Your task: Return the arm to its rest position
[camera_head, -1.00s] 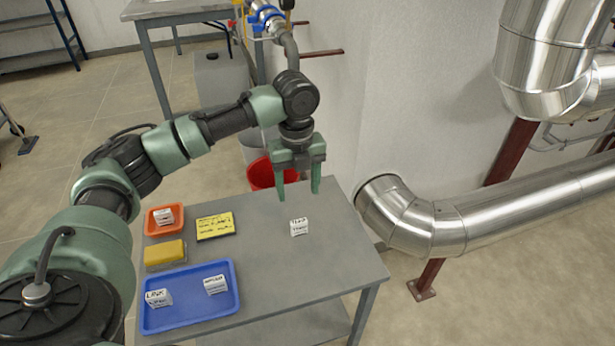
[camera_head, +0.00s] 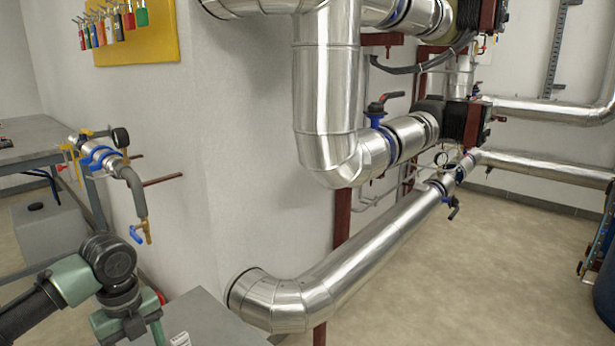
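My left arm comes in at the lower left. Its gripper (camera_head: 130,331) hangs pointing down at the bottom edge, over the corner of the grey table (camera_head: 225,328). Its fingers are mostly cut off by the frame, so their opening is not clear. A small white labelled block (camera_head: 181,340) shows at the bottom edge on the table, to the right of the gripper and apart from it. My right gripper is out of view.
A large silver pipe (camera_head: 350,275) runs close behind the table to the right. A valve assembly with a hose (camera_head: 135,190) sticks out from the wall behind the arm. A grey tank (camera_head: 45,235) stands at the left. Floor (camera_head: 450,280) at the right is clear.

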